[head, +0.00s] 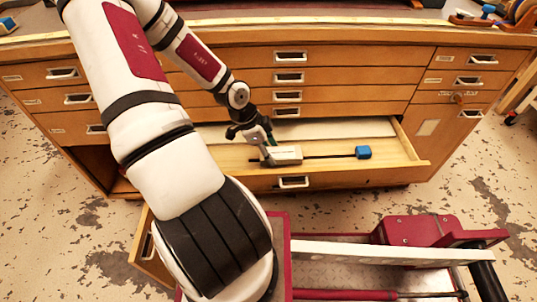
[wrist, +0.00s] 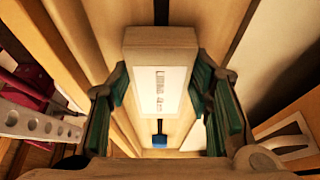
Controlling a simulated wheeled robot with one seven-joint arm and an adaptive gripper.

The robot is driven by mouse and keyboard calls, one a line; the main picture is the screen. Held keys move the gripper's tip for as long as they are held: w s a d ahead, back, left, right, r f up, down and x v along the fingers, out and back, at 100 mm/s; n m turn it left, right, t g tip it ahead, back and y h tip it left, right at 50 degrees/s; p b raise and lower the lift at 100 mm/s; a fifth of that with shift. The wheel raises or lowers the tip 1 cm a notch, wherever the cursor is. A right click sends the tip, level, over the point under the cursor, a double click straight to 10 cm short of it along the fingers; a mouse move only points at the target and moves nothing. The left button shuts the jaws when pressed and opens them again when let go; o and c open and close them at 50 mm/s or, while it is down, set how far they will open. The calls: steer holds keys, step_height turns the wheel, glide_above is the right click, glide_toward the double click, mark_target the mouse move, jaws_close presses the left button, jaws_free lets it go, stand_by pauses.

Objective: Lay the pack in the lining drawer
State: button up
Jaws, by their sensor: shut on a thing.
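The pack (wrist: 160,45) is a grey-beige block with a white printed label. It fills the space between the green-padded fingers of my gripper (wrist: 160,88), which is shut on it. In the head view the pack (head: 285,155) is over the open wide lower drawer (head: 215,160), left of its middle. My gripper (head: 262,140) reaches it from the upper left. The pack is at or just above the drawer floor; I cannot tell whether it touches.
A thin dark strip (head: 330,156) runs along the drawer to a blue block (head: 363,152) on the right. A pale sheet (head: 340,130) lies at the drawer's back. Closed drawers rise behind. A red cart (head: 410,230) stands in front.

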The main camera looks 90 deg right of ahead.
steer(key=shift+f, duration=0.35)
steer(key=shift+f, duration=0.2)
steer(key=o, duration=1.2)
steer(key=shift+r, duration=0.1)
steer(key=shift+r, duration=0.15)
